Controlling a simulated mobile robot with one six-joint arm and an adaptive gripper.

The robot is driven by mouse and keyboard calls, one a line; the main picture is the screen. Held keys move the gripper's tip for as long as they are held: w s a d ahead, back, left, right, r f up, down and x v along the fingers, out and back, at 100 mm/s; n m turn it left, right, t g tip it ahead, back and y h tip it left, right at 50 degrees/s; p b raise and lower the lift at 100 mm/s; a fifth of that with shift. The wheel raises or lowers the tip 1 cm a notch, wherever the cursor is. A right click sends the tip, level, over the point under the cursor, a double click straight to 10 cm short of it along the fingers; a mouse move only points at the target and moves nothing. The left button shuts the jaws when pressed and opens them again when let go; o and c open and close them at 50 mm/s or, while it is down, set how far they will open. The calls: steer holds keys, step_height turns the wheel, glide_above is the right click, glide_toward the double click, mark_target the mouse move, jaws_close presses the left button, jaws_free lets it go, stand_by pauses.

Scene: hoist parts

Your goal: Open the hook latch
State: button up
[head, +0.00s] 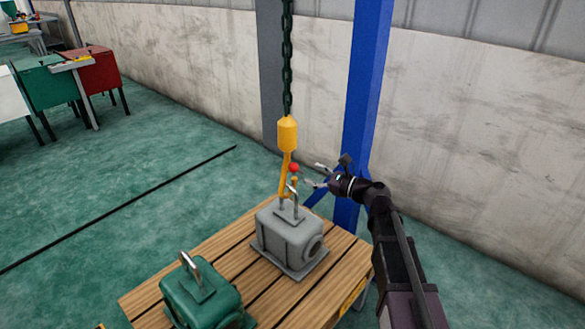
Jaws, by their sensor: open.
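A yellow hoist hook (284,172) hangs from a dark chain above a grey cast part (290,236). The lower end of the hook is at the metal lifting loop (292,203) on top of the grey part; I cannot tell whether it passes through the loop. A small red ball (294,168) sits on the right side of the hook, probably on its latch; the latch itself is too small to make out. My gripper (316,175) is open and empty just right of the hook and red ball, with its fingers pointing left. It appears apart from them.
The grey part stands on a wooden slatted pallet table (225,262). A green part (202,296) with a metal loop stands at its front left. A blue post (364,90) and a concrete wall (470,130) stand behind. The floor on the left is mostly clear.

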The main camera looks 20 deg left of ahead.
mark_target(293, 166)
steer(key=shift+w+a, duration=0.2)
steer(key=shift+a, duration=0.95)
steer(key=shift+w+a, duration=0.25)
steer(key=shift+a, duration=0.95)
steer(key=shift+w+a, duration=0.2)
steer(key=shift+a, duration=0.95)
